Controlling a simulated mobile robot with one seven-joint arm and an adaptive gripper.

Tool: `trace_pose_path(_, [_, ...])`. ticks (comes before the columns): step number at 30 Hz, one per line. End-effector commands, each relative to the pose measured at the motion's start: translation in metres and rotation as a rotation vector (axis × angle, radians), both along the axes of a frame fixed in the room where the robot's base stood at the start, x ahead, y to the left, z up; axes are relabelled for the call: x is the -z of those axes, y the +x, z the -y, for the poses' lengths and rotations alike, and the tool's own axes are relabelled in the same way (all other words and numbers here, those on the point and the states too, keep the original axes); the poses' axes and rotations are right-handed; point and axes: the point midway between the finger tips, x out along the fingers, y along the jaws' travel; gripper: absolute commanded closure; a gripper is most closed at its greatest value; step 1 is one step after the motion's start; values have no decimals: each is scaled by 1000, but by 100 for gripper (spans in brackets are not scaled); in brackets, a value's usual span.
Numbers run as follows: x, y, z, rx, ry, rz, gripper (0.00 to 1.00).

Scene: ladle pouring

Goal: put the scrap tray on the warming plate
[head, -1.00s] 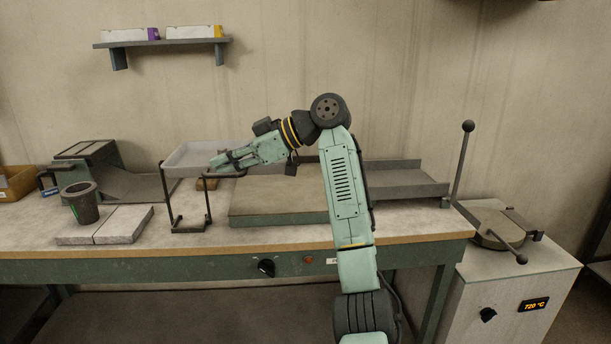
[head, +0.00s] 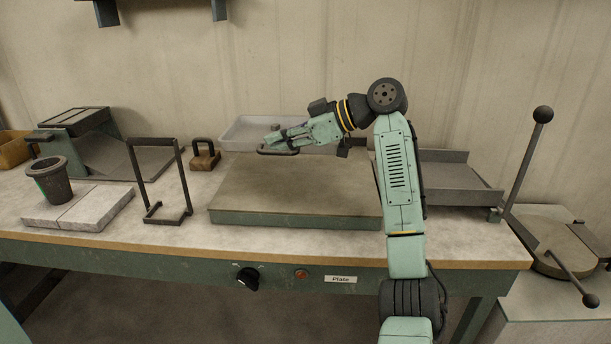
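The scrap tray is a shallow pale grey tray (head: 243,133) with a dark bar handle at its near right side. My gripper (head: 278,142) is shut on the handle, and its fingers hide part of the tray. The warming plate is a broad flat slab (head: 240,207) with a green front edge, in the middle of the bench. The tray shows over the back left part of the plate. It looks held above the plate, though the exact gap is hard to tell.
A dark wire stand (head: 158,180) and a brown block with a handle (head: 204,155) are left of the plate. A dark crucible (head: 52,180) stands on pale bricks (head: 95,208). A grey trough (head: 460,180) is at the right. The plate's top looks clear.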

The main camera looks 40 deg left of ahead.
Motion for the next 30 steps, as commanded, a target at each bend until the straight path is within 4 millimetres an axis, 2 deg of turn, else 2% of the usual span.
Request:
trace_pose_path(9, [52,0,1,0,3,-1,100])
trace_pose_path(17, [73,0,0,0,2,0,100])
trace_pose_path(21, [93,0,1,1,2,-1,100])
trace_pose_path(24, [102,0,0,1,3,1,100])
trace_pose_path(30, [102,0,0,1,3,1,100])
